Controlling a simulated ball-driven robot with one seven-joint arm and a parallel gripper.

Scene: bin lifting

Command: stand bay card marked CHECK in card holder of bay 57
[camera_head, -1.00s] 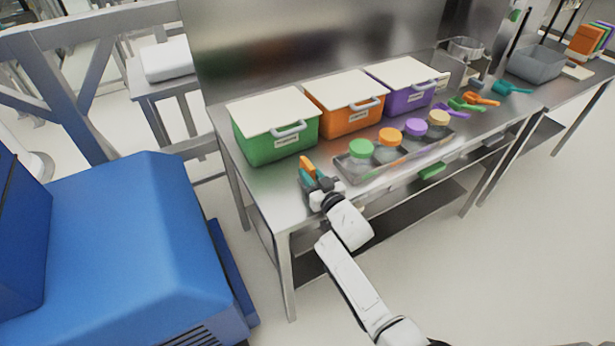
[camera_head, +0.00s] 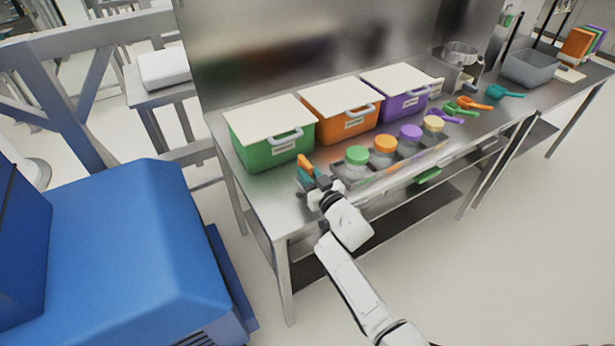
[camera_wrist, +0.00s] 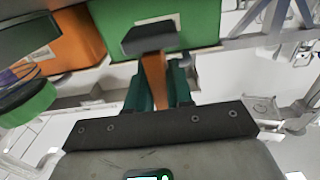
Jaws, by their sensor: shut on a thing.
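My gripper (camera_head: 312,185) is at the table's front left, in front of the green bin and left of the jars. In the wrist view my gripper (camera_wrist: 158,92) has teal fingers shut on an orange piece (camera_wrist: 154,78) with a dark block at its far end. In the head view the orange piece (camera_head: 305,162) stands up from the fingers. No lettering shows on it, so I cannot tell whether it is the CHECK card. No bay number is readable, and I cannot make out the card holder of bay 57.
The green bin (camera_head: 270,152), orange bin (camera_head: 338,124) and purple bin (camera_head: 403,104) stand in a row, lidded and labelled. Lidded jars (camera_head: 384,146) stand in front, with coloured scoops (camera_head: 474,104) to the right. A blue machine (camera_head: 130,240) stands left of the table.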

